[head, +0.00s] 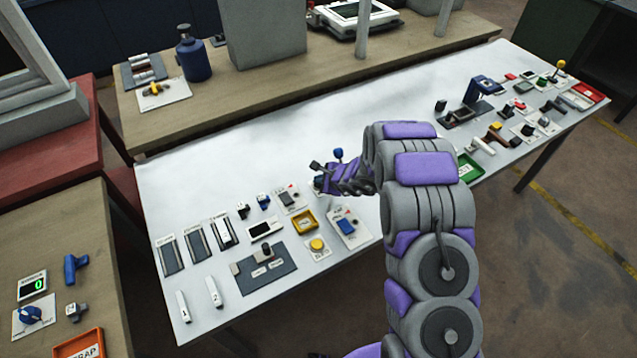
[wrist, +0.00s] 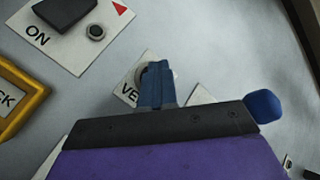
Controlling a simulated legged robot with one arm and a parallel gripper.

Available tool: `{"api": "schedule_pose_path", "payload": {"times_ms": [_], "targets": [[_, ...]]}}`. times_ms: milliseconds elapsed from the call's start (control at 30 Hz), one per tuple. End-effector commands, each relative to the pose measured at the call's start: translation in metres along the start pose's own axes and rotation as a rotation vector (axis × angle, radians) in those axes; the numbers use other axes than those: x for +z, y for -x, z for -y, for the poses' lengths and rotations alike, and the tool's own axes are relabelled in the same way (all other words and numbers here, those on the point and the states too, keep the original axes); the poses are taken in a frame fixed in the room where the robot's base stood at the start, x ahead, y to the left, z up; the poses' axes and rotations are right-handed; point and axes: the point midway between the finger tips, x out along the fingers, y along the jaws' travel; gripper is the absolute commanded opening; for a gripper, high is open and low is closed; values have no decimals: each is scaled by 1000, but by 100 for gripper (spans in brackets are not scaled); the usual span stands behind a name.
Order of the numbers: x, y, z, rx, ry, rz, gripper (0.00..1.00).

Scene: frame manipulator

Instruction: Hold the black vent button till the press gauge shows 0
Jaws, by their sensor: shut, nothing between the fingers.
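My gripper (head: 320,184) is shut and empty, pointing down over the middle of the white table. In the wrist view its blue fingers (wrist: 157,84) are pressed together over a small white plate (wrist: 130,95) whose visible letters read "VE". A grey rounded edge shows just behind the fingertips. The black vent button itself is hidden by the fingers, so I cannot tell whether they touch it. A small display (head: 33,286) on the left bench shows a green 0. Its label is too small to read, so I cannot tell whether it is the press gauge.
A plate marked "ON" (wrist: 50,45) with a dark switch lies beside the gripper. A yellow tray (head: 305,222) is near it. A blue knob (wrist: 263,106) stands close to the gripper's right side in the wrist view. The table's back middle (head: 240,150) is clear.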

Motion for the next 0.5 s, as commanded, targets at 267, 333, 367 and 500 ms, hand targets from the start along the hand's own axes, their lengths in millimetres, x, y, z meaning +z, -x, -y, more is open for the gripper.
{"api": "schedule_pose_path", "payload": {"times_ms": [267,333,367,500], "targets": [[0,0,0,1,0,-1,0],[1,1,0,1,0,-1,0],[1,2,1,1,-1,-1,0],[6,7,5,-1,0,0,0]]}}
